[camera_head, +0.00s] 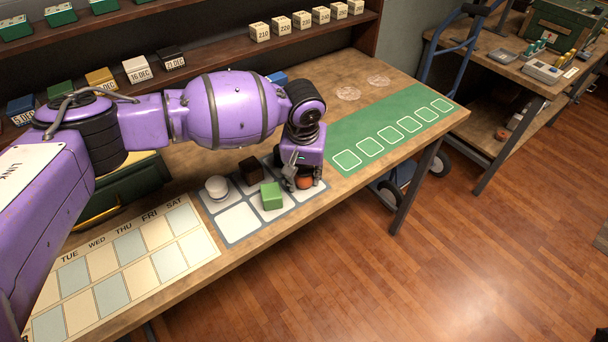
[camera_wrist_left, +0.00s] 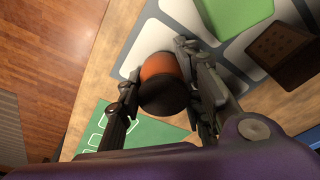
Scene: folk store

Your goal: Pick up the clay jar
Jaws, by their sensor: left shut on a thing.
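The clay jar (camera_head: 305,182) is a small round orange-brown thing on the right end of the grey mat with white squares (camera_head: 242,219). In the left wrist view the jar (camera_wrist_left: 161,66) shows an orange body and a dark end. My left gripper (camera_head: 302,172) points down over the jar, and its two fingers (camera_wrist_left: 158,86) are shut on it from both sides. The gripper hides part of the jar in the head view. I cannot tell whether the jar touches the mat. My right gripper is not in view.
A green strip with outlined squares (camera_head: 385,137) lies to the right. A calendar sheet (camera_head: 128,262) lies at the left front.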

